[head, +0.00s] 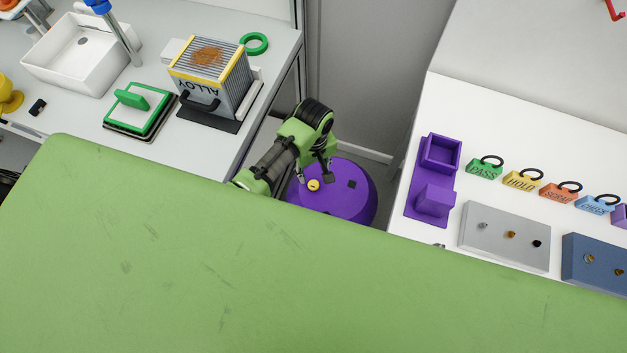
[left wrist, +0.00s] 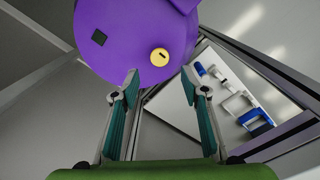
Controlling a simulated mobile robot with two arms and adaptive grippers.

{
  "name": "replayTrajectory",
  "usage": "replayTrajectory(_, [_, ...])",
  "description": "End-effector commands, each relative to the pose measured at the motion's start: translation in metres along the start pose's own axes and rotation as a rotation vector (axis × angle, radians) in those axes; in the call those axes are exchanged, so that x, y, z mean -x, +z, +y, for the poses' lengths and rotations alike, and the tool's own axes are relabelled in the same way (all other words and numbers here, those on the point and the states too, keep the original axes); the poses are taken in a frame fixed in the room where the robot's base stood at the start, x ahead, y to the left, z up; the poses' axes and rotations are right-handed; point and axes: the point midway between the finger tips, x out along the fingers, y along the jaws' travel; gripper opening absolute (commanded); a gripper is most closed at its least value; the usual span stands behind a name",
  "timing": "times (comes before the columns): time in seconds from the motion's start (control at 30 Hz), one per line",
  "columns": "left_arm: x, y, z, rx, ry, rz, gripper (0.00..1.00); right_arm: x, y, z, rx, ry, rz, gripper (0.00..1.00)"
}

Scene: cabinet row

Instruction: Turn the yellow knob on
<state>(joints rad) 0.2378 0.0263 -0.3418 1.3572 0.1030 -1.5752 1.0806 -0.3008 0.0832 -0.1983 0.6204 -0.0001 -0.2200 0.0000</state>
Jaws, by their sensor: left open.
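The yellow knob (head: 313,185) is a small round dial on a purple rounded body (head: 357,202), low in the gap between the two counters. In the left wrist view the yellow knob (left wrist: 159,57) faces the camera and shows a dark slot mark. My left gripper (head: 316,174) reaches down just above the purple body. In the left wrist view its two fingers (left wrist: 159,84) are spread and empty, with the knob beyond the tips and roughly centred between them. Contact with the knob does not show. My right gripper is not in view.
A dark square (head: 351,184) sits on the purple body beside the knob. The left counter holds a box marked ALLOY (head: 232,86) and a white sink (head: 75,52). The right counter holds a purple holder (head: 410,190) and a grey panel (head: 490,250). Grey wall stands behind.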

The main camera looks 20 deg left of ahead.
Motion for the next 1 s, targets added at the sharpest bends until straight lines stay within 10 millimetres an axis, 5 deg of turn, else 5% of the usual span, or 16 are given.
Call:
replayTrajectory(0.2, [-0.044,0.0,0.0,-0.001,-0.001,-0.001,0.41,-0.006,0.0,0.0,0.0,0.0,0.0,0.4])
replayTrajectory(0.4, [-0.068,0.0,0.0,-0.001,0.0,0.0,0.41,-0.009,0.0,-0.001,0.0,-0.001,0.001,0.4])
replayTrajectory(0.83, [-0.077,0.0,0.001,-0.001,0.002,0.001,0.41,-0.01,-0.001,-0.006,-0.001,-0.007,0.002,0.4])
replayTrajectory(0.87, [-0.077,0.0,0.001,-0.001,0.002,0.001,0.38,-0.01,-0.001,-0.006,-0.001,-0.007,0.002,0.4])
replayTrajectory(1.0, [-0.076,0.0,0.001,-0.001,0.002,0.001,0.03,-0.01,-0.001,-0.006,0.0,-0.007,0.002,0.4])
